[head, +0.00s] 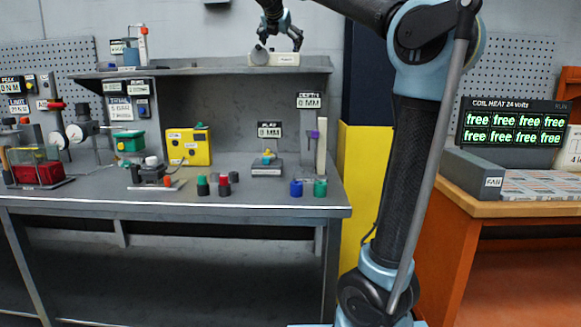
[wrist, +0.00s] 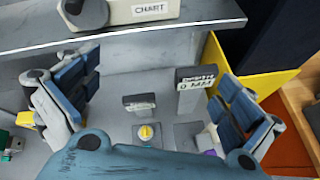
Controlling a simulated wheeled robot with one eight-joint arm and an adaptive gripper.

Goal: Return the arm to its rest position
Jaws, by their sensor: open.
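My gripper (head: 278,38) shows at the top of the head view, above the shelf of the grey bench and near the beige box on it. In the wrist view my gripper (wrist: 155,108) has its two blue-padded fingers spread wide, with nothing between them. My arm rises at the right of the head view and reaches left across the top. The beige chart box (head: 274,59) stands on the shelf, and its CHART label shows in the wrist view (wrist: 140,10). Whether the fingertips touch the box cannot be told.
The shelf (head: 215,68) runs above the grey bench (head: 150,205). The bench holds a yellow box (head: 188,147), a green box (head: 131,141) and several small coloured parts. A yellow panel (head: 358,180) stands beside my arm. An orange workbench (head: 540,209) with a display (head: 515,122) is at right.

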